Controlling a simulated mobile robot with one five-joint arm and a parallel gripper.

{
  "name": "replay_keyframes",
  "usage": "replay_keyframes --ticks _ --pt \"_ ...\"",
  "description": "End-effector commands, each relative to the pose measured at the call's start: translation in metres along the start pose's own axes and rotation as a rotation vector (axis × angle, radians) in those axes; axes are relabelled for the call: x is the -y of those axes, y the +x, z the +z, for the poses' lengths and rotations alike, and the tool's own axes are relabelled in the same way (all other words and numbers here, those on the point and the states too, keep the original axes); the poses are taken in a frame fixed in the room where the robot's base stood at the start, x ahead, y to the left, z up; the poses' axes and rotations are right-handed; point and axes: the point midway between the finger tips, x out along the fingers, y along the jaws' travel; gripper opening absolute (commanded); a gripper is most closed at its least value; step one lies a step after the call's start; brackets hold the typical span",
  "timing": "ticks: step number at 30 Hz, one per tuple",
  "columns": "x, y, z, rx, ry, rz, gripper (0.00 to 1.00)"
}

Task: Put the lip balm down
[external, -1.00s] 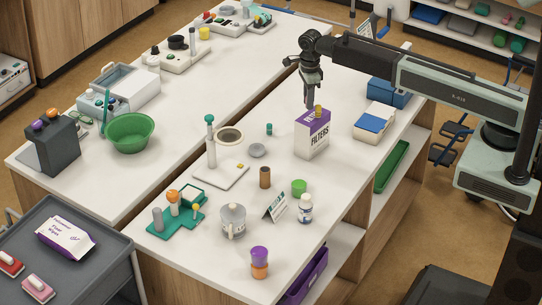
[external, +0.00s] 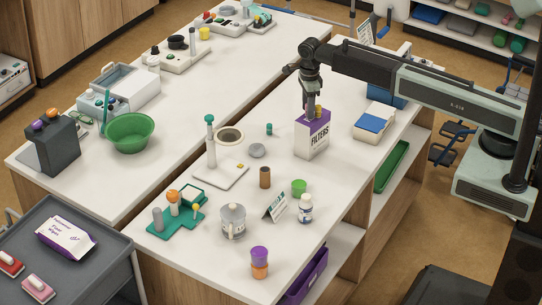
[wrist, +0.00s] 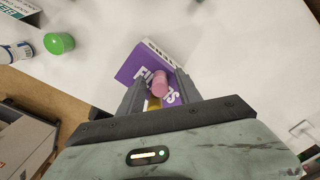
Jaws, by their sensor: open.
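The white and purple filters box (external: 313,137) stands upright on the right-hand counter; its purple top also shows in the wrist view (wrist: 135,68). A pink cylinder (wrist: 160,83), which looks like the lip balm, is between my fingers over the box top. A small yellow item (wrist: 154,104) is beside it, nearer my palm; it shows as a gold piece at the box top in the external view (external: 319,111). My gripper (external: 310,112) is open, pointing down at the box, one finger on each side of the pink cylinder. The external view hides the pink cylinder.
A white and blue box (external: 374,122) stands right of the filters box. A green-capped item (external: 299,187), a white bottle (external: 305,209) and a brown cylinder (external: 265,177) stand in front. A grey disc (external: 257,150) lies to the left. Bare counter lies between them.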

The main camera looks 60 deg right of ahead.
Motion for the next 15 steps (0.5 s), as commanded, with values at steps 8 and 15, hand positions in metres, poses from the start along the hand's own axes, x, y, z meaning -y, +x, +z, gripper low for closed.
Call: replay_keyframes --ticks 8,15 --pt "0.0 -0.04 0.0 0.0 0.0 0.0 0.41" --pt "0.0 -0.096 0.0 0.0 0.0 0.0 0.41"
